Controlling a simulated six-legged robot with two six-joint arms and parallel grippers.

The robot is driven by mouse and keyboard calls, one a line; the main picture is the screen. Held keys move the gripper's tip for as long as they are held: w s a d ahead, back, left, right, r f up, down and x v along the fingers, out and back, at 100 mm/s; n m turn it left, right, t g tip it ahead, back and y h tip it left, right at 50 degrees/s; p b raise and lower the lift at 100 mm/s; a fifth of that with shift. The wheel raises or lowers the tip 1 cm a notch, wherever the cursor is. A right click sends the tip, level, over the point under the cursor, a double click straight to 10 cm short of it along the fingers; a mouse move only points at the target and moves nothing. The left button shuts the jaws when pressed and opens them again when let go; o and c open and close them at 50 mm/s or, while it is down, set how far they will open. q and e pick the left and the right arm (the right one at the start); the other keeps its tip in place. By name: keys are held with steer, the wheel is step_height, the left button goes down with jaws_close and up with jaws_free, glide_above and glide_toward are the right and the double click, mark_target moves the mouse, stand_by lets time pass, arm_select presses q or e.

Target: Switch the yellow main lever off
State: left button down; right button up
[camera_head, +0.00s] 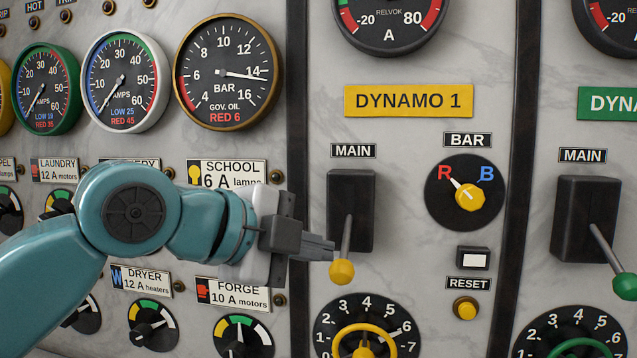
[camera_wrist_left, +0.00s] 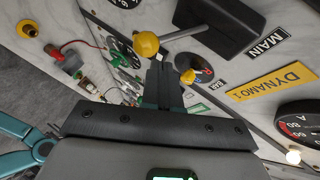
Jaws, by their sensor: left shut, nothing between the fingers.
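The yellow main lever (camera_head: 341,271) has a pale rod and a yellow ball knob. It points downward from its black box (camera_head: 351,205), under the MAIN label on the DYNAMO 1 panel. My left gripper (camera_head: 328,249) is shut and empty, with its fingertips just left of the rod and slightly above the knob. In the left wrist view the yellow knob (camera_wrist_left: 146,44) shows just beyond the shut fingertips (camera_wrist_left: 160,66). I cannot tell whether they touch. My right gripper is not in view.
The yellow BAR selector (camera_head: 469,196) and yellow RESET button (camera_head: 465,307) are to the lever's right. A yellow handwheel (camera_head: 364,345) is below. The green-knobbed lever (camera_head: 624,286) is farther right. Small dials and labels lie behind my left arm.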

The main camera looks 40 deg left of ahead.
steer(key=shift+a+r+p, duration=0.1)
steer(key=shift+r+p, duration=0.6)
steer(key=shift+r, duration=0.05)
